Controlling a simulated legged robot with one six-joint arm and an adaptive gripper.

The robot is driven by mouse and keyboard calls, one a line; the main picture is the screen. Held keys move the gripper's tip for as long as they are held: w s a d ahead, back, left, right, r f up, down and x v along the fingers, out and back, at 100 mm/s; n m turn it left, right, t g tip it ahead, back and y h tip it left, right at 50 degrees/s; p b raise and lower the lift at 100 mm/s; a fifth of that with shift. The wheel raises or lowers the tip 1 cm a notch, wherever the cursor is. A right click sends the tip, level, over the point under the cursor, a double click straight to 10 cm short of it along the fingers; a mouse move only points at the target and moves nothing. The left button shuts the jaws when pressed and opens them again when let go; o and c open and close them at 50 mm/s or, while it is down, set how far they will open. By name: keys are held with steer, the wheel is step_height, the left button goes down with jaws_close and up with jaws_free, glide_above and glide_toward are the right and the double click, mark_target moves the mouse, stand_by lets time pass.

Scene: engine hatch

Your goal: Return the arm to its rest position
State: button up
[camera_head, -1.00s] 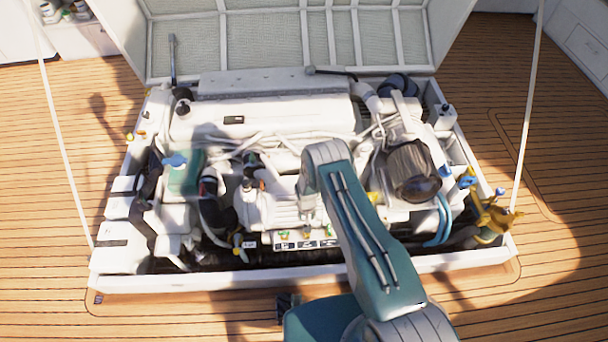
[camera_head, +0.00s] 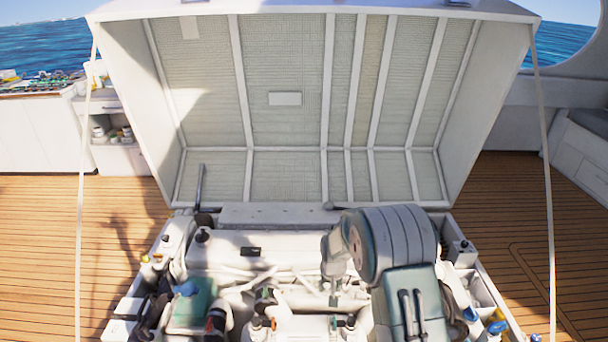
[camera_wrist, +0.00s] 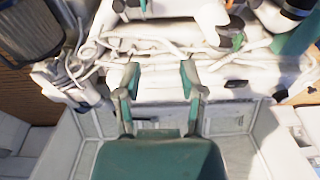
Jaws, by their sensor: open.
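My gripper (camera_wrist: 159,80) shows in the wrist view with its two teal and grey fingers spread apart and nothing between them. Beyond the fingers lie the white engine (camera_wrist: 150,48) and its pale hoses. My arm (camera_head: 375,245) is folded up at the right of centre in the head view, its teal and grey links covering part of the engine's right side. In the head view I cannot make out the fingers clearly. The engine (camera_head: 225,250) sits in the open bay below the raised white hatch lid (camera_head: 285,75).
A stay rope (camera_head: 85,200) runs down at the left of the hatch and another rope (camera_head: 546,180) at the right. A teal container (camera_head: 192,308) stands in the bay at left. Wooden deck (camera_head: 60,230) lies clear on both sides. A white cabinet (camera_head: 45,130) stands back left.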

steer(key=s+d+r+t, duration=0.15)
steer(key=s+r, duration=0.35)
steer(key=r, duration=0.7)
steer(key=s+d+r, duration=0.3)
steer(key=s+r, duration=0.3)
steer(key=r, duration=0.6)
steer(key=s+d+r+t, duration=0.1)
steer(key=s+r, duration=0.3)
steer(key=s, duration=0.7)
steer(key=s+d+r+t, duration=0.1)
steer(key=s+r, duration=0.4)
steer(key=s, duration=0.6)
steer(key=shift+s+d, duration=0.4)
steer(key=shift+d, duration=0.3)
